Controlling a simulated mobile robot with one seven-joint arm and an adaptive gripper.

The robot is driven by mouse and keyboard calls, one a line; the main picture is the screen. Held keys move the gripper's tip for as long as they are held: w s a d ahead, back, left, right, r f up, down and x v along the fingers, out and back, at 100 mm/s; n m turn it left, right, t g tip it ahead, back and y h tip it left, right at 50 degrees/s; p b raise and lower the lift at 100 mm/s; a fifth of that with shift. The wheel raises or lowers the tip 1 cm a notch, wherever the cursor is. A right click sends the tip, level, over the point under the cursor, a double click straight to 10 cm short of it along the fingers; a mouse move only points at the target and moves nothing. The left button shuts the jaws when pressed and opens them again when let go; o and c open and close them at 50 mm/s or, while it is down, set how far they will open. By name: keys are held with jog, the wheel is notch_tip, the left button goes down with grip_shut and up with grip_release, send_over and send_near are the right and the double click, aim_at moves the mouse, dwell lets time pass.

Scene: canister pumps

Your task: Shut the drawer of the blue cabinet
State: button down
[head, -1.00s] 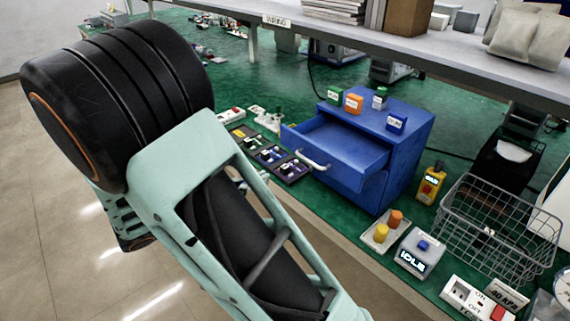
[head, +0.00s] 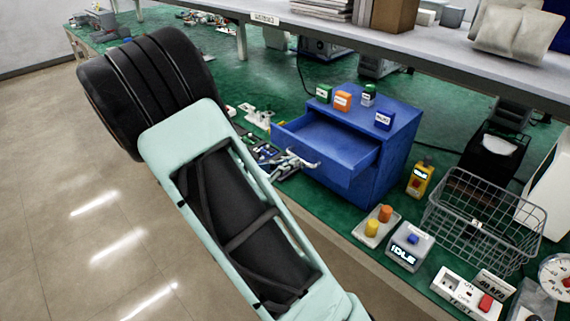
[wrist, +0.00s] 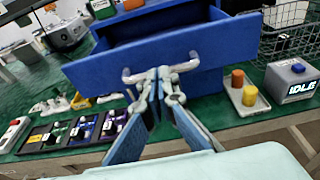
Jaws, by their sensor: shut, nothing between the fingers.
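The blue cabinet (head: 384,175) stands on the green bench, and its top drawer (head: 320,158) is pulled out and looks empty. In the wrist view the drawer front (wrist: 220,46) faces me, with a pale bar handle (wrist: 186,67) across it. My gripper (wrist: 158,76) is shut and empty, its tips in front of the handle near its left half. I cannot tell whether they touch it. In the head view my gripper (head: 284,160) shows as a small grey shape just left of the handle (head: 312,164); my arm hides part of it.
Small labelled blocks (head: 342,100) stand on the cabinet top. To its right are a yellow device (head: 420,180), a wire basket (head: 475,225) and a tray with two knobs (head: 375,228). Dark trays (wrist: 82,130) lie left of the cabinet. A shelf (head: 340,32) spans behind.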

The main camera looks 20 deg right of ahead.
aim_at(307, 148)
jog(key=r+b+x, duration=0.1)
jog(key=x, duration=0.3)
jog(key=b+x, duration=0.1)
jog(key=x, duration=0.4)
jog(key=r+x, duration=0.1)
jog(key=x, duration=0.3)
jog(key=shift+d+r+b, duration=0.25)
jog(key=shift+d+b, duration=0.15)
jog(key=shift+d, duration=0.25)
jog(key=shift+w+d, duration=0.2)
jog(key=shift+d, duration=0.1)
jog(key=shift+d+r, duration=0.1)
jog(key=shift+r, duration=0.1)
jog(key=shift+r, duration=0.1)
jog(key=shift+s+a+p, duration=0.1)
jog(key=shift+a+p, duration=0.25)
jog(key=shift+a, duration=0.25)
jog(key=v, duration=1.3)
